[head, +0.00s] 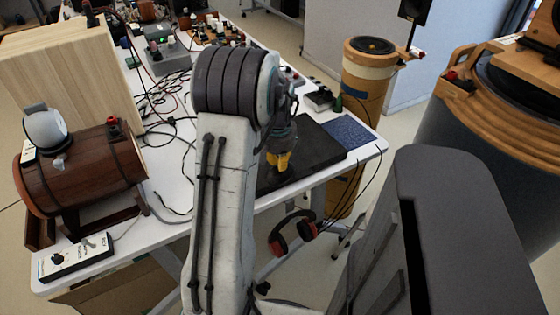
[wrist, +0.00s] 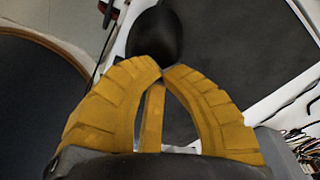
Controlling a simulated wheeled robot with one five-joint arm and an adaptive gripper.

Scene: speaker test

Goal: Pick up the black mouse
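The black mouse (wrist: 155,38) is a smooth dark oval at the top of the wrist view, just beyond my yellow fingertips. Dark mat lies beside it on the right. My gripper (wrist: 161,72) has its fingertips drawn together at the mouse's near edge, with nothing seen between the fingers. I cannot tell whether the tips touch the mouse. In the head view my gripper (head: 279,160) points down over the black mat (head: 315,152), near the table's front edge. The mouse cannot be made out there, and my arm covers part of the table.
The white table (head: 125,245) holds a wooden barrel (head: 85,168), a switch box (head: 75,258), cables and devices. A blue pad (head: 350,131) lies right of the mat. Headphones (head: 292,235) hang below the front edge. A wooden column (head: 366,85) stands behind on the right.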

